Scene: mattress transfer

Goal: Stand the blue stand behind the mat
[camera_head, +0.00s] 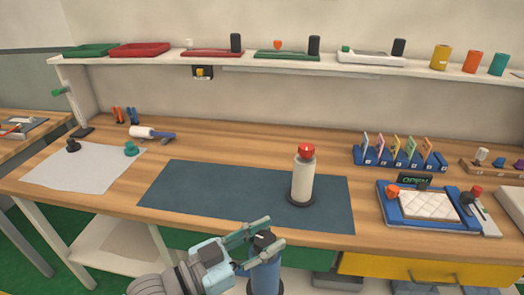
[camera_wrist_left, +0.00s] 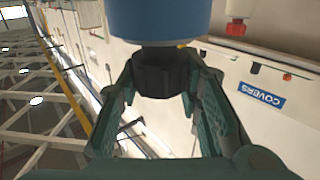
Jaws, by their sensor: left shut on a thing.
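The blue stand (camera_head: 266,278) is a blue cylinder with a black knob on top, and its lower part is cut off by the picture's bottom edge. My left gripper (camera_head: 262,241) is shut on the black knob. It holds the stand at the front side of the table, in front of the mat. The left wrist view shows the fingers (camera_wrist_left: 163,92) around the knob, with the blue body (camera_wrist_left: 160,20) beyond. The dark blue-grey mat (camera_head: 210,195) lies flat on the table. My right gripper is not in view.
A cream cylinder (camera_head: 303,182) with a red knob and dark base stands upright on the mat's right part. Behind the mat, bare wood is clear. A lint roller (camera_head: 150,133) lies back left; a blue card rack (camera_head: 400,158) and blue tray (camera_head: 388,207) are right.

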